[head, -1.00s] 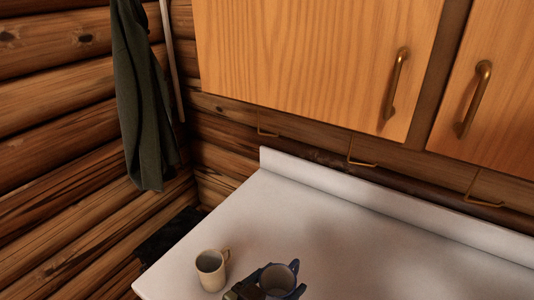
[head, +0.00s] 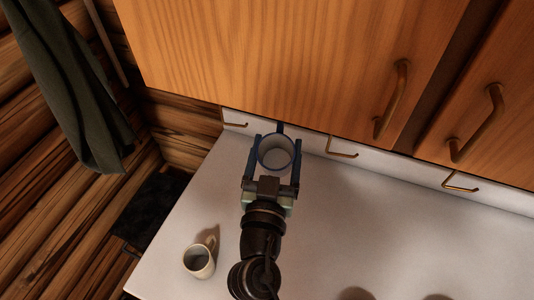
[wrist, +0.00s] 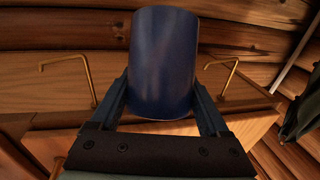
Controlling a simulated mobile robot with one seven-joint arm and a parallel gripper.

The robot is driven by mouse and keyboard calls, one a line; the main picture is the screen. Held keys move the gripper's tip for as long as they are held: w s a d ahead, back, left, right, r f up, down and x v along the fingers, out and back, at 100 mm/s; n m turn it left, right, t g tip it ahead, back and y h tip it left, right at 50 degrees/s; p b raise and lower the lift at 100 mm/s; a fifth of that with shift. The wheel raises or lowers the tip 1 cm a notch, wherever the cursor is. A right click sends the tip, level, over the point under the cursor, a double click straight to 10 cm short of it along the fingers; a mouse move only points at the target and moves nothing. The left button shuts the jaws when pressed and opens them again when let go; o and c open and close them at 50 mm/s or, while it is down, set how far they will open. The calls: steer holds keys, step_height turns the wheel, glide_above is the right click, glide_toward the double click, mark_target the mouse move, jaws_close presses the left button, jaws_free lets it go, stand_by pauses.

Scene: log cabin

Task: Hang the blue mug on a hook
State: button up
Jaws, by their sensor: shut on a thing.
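The blue mug (head: 277,153) is in my gripper (head: 272,168), above the back of the counter, open end facing the head camera. Its handle (head: 281,127) points away from my gripper, toward the back wall. In the wrist view the mug (wrist: 163,62) sits between the two fingers (wrist: 163,110), its handle hidden. Brass hooks hang below the cabinets: a left hook (head: 235,124), a middle hook (head: 342,153) and a right hook (head: 460,187). The mug is between the left and middle hooks in the picture, apart from both. The wrist view shows a hook on either side (wrist: 65,60) (wrist: 229,70).
A cream mug (head: 199,261) stands on the white counter (head: 340,230) at the front left. Wooden cabinets (head: 270,60) with brass handles overhang the back. A dark green cloth (head: 65,85) hangs at the left. The counter's middle is largely clear.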

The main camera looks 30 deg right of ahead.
steer(key=shift+w+r, duration=0.15)
steer(key=shift+r, duration=0.1)
steer(key=shift+w+a, duration=0.4)
steer(key=shift+a, duration=0.15)
steer(key=w+a+b, duration=0.1)
steer(key=w, duration=0.1)
steer(key=w+a+f+b, duration=0.1)
steer(key=w+a, duration=0.1)
steer(key=w+a+b, duration=0.1)
steer(key=w, duration=0.1)
steer(key=shift+w+a+f, duration=0.1)
steer(key=shift+a+f, duration=0.25)
steer(key=shift+f, duration=0.05)
steer(key=shift+w+a+f+b, duration=0.15)
steer(key=shift+w+a+b, duration=0.15)
steer(key=shift+w+b, duration=0.1)
steer(key=shift+f+b, duration=0.95)
steer(key=shift+b, duration=0.45)
stand_by(0.3)
steer(key=o, duration=1.5)
steer(key=shift+o, duration=0.2)
